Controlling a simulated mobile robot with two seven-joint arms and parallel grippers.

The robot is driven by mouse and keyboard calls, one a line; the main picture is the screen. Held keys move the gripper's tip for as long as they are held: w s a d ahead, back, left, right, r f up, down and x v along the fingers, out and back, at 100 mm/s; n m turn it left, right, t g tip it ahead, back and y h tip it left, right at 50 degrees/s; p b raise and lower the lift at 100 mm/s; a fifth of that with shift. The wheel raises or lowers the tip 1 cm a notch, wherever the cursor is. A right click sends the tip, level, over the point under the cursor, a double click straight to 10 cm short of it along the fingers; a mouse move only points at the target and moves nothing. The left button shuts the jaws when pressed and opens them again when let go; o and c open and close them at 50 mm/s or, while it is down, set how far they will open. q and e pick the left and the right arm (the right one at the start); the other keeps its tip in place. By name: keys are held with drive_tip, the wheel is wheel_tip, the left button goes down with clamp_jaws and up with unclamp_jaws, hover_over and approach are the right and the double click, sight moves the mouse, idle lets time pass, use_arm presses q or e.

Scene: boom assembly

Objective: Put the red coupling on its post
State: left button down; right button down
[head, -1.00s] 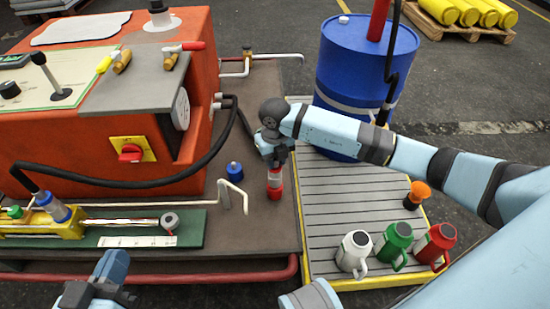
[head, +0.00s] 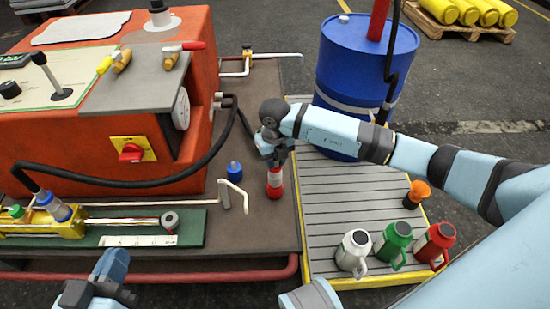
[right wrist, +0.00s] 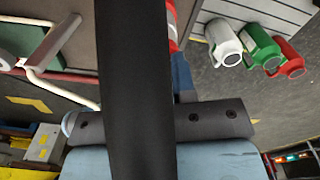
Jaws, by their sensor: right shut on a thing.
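The red coupling (head: 275,181), red with a pale band, is upright near the right edge of the brown deck. My right gripper (head: 273,160) is above it, pointing down, shut on its upper part. The gripper hides the coupling's top. I cannot tell whether its lower end touches the deck or a post; no separate post shows under it. In the right wrist view a strip of the red coupling (right wrist: 173,35) shows behind a dark bar. My left gripper (head: 95,297) is low at the left, partly cut off by the frame, its jaws unclear.
A blue coupling (head: 235,171) and a bent white pipe (head: 234,195) stand just left. A black hose runs to the orange machine (head: 80,110). A blue drum (head: 362,80) is behind.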

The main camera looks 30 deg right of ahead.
use_arm(q)
drive_tip(key=shift+f+b, duration=0.3)
use_arm(e)
drive_tip(key=shift+f, duration=0.6)
drive_tip(key=c, duration=1.2)
unclamp_jaws()
